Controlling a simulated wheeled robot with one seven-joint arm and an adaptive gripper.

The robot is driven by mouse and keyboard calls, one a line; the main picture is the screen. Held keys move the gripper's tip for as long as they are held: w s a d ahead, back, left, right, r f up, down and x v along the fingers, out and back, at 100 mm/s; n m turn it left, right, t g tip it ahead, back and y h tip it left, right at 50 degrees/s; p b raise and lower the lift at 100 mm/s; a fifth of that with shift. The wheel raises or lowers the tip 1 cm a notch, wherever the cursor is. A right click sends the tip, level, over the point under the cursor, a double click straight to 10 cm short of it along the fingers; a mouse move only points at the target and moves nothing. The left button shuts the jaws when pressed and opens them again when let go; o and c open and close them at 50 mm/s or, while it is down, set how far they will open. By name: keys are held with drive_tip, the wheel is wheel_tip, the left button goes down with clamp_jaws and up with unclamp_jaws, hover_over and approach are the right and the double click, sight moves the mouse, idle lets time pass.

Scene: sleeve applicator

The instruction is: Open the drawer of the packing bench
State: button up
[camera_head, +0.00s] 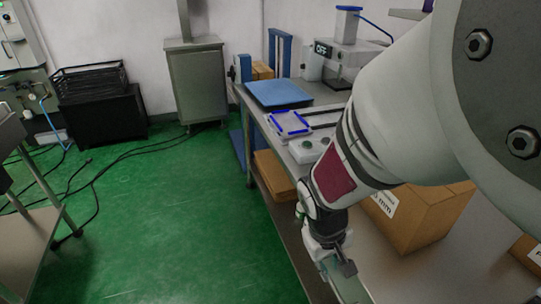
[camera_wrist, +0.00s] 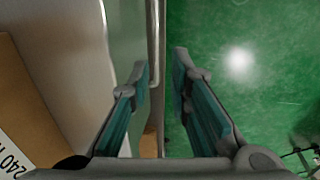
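The packing bench (camera_head: 462,262) has a grey metal top and runs along the right in the head view. Its top edge shows at the left in the wrist view (camera_wrist: 88,60). My gripper (camera_head: 335,266) points down at the bench's front edge. In the wrist view my gripper (camera_wrist: 163,72) is open, with teal finger pads apart. A thin metal bar (camera_wrist: 156,30), apparently the drawer handle, runs between the fingers beside a grey-green panel (camera_wrist: 124,35), likely the drawer front. I cannot tell whether a finger touches it. My arm hides much of the bench.
Cardboard boxes (camera_head: 425,222) stand on the bench, and another box (camera_head: 273,176) is on its lower shelf. A blue-trimmed tray (camera_head: 290,124) and a press (camera_head: 345,62) are farther back. Green floor (camera_head: 190,220) left of the bench is clear; cables (camera_head: 95,190) lie farther left.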

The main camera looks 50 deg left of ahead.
wheel_tip(320, 180, up, 7)
drive_tip(key=s+p, duration=0.1)
drive_tip(key=p, duration=0.4)
drive_tip(key=shift+s+a, duration=0.3)
drive_tip(key=shift+r+p, duration=0.1)
drive_tip(key=shift+p, duration=0.25)
drive_tip(key=shift+r, duration=0.1)
idle(0.3)
